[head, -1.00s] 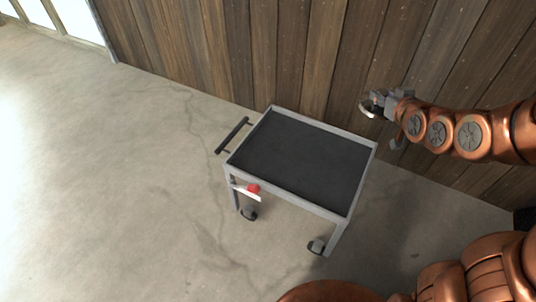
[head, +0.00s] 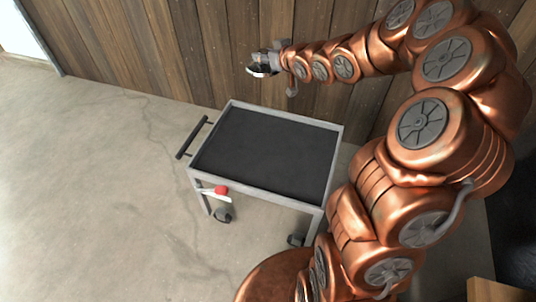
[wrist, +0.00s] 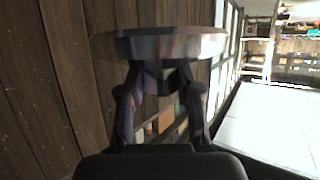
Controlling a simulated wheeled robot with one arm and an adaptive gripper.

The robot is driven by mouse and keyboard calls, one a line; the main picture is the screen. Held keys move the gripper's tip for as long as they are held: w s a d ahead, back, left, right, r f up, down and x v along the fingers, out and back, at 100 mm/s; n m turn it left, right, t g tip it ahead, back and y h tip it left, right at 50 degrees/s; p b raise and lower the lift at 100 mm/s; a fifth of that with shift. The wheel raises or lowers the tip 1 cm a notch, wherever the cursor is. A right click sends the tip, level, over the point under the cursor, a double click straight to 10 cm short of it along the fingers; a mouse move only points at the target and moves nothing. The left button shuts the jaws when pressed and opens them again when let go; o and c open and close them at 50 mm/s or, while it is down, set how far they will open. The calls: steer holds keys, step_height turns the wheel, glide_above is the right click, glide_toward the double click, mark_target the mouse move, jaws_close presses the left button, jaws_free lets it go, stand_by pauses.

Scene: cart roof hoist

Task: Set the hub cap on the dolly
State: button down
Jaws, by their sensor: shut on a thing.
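The dolly is a grey-framed cart with a dark flat top (head: 265,152), standing on casters in the middle of the head view. Its top is bare. My gripper (head: 268,64) is above and behind the dolly's far edge in the picture, near the wooden wall. It is shut on the hub cap (head: 259,70), a shiny round metal disc. In the wrist view the hub cap (wrist: 160,44) shows edge-on across the fingertips, with its face hidden. The hub cap is apart from the dolly.
A dark push handle (head: 193,137) sticks out at the dolly's left. A red knob (head: 221,190) is on its front left corner. A plank wall (head: 150,50) stands close behind. The concrete floor (head: 90,200) to the left is clear.

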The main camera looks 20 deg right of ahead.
steer(key=shift+w+d+f+b, duration=0.15)
steer(key=shift+d+f+b, duration=0.2)
steer(key=shift+d, duration=0.35)
steer(key=shift+w+d+f+b, duration=0.2)
steer(key=shift+d+b, duration=0.2)
steer(key=shift+d, duration=0.3)
steer(key=shift+w+d+f+b, duration=0.1)
steer(key=shift+d+f+b, duration=0.25)
steer(key=shift+d, duration=0.35)
steer(key=d+f+b, duration=0.1)
steer(key=d, duration=0.1)
steer(key=n+g+y+b, duration=0.3)
steer(key=n+y+b, duration=0.3)
steer(key=b, duration=1.3)
glide_above(307, 160)
step_height(307, 160, down, 29)
steer(key=shift+s+f+b, duration=0.1)
steer(key=shift+f+b, duration=0.85)
steer(key=shift+f, duration=3.95)
steer(key=shift+f, duration=0.1)
steer(key=c, duration=0.8)
jaws_free()
